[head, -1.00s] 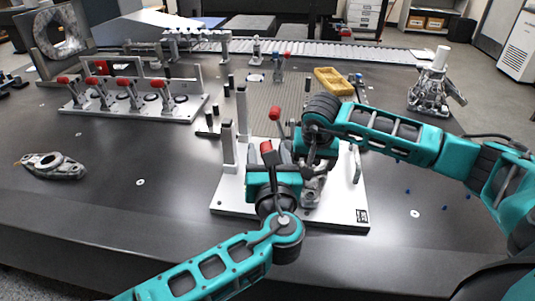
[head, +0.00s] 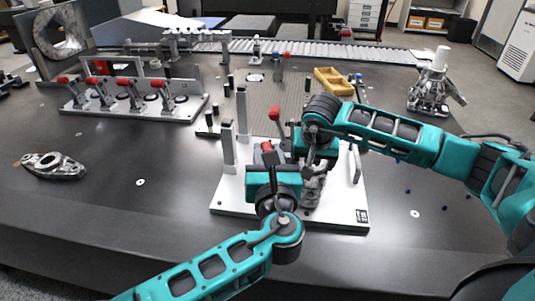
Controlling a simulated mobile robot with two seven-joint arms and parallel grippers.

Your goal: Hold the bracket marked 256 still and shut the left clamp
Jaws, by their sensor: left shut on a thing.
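A white fixture plate (head: 340,216) lies on the dark table at the middle. A grey metal bracket (head: 312,194) sits on it, partly hidden by my grippers; I cannot read its mark. One red clamp handle (head: 275,113) stands up behind. Another red handle (head: 266,147) shows just above my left gripper (head: 269,160), which is shut on it, its dark fingers at the handle. My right gripper (head: 314,160) points down over the bracket; its fingertips are largely hidden, so I cannot see whether they grip it.
Grey posts (head: 229,145) rise from the plate's left side. A rack with several red-handled clamps (head: 130,108) stands at the back left. A loose metal part (head: 52,166) lies at the left. A yellow tray (head: 333,82) and a casting (head: 430,92) stand behind. The left front table is clear.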

